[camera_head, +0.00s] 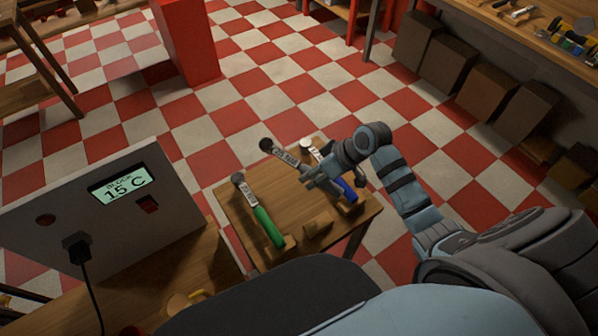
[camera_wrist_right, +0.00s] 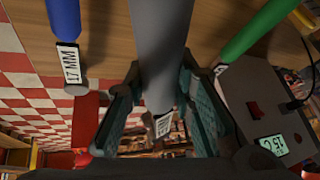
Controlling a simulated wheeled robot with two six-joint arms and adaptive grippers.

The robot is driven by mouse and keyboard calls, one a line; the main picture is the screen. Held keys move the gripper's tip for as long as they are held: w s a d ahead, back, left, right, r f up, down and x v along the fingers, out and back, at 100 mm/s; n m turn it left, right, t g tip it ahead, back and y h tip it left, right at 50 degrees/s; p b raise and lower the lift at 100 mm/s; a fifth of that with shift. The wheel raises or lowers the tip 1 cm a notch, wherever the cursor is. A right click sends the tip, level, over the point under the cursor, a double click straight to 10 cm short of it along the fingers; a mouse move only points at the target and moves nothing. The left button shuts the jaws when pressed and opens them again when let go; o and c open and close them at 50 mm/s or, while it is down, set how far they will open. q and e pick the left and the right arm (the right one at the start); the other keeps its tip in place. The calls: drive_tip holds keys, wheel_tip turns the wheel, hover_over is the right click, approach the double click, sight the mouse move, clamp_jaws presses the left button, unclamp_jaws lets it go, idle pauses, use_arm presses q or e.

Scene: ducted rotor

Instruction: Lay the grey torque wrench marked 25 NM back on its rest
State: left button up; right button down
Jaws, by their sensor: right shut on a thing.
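The grey torque wrench (camera_head: 284,152) is in my right gripper (camera_head: 318,181), which is shut on it above the small wooden table (camera_head: 364,210). Its labelled shaft and dark round head point up and left in the head view. In the right wrist view the grey wrench (camera_wrist_right: 160,45) runs between the two fingers (camera_wrist_right: 160,100); its label is too small to read surely. A wooden rest block (camera_head: 318,223) stands bare on the table, between the other two wrenches. My left gripper is not in view.
A green-handled wrench (camera_head: 267,225) lies at the table's left, a blue-handled one (camera_head: 348,188) at the right, close to my gripper. A grey box with a lit "15 C" display (camera_head: 124,186) stands at left. Checkered floor (camera_head: 300,95) surrounds the table.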

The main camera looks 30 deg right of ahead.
use_arm(q)
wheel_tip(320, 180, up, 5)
drive_tip(key=p, duration=0.3)
use_arm(e)
drive_tip(key=a+m, duration=0.1)
drive_tip(key=m, duration=0.1)
drive_tip(key=a+f+m+y, duration=0.1)
drive_tip(key=a+m, duration=0.2)
drive_tip(key=shift+s+a+f+m+y, duration=0.2)
drive_tip(key=shift+s+a+m+y, duration=0.1)
drive_tip(key=shift+s+a+m, duration=0.1)
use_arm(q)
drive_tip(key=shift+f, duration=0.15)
use_arm(e)
drive_tip(key=shift+w+d+f, duration=0.1)
wheel_tip(320, 180, down, 5)
drive_tip(key=b, duration=0.4)
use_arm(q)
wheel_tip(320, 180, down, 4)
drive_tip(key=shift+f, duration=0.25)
use_arm(e)
drive_tip(key=shift+f, duration=0.4)
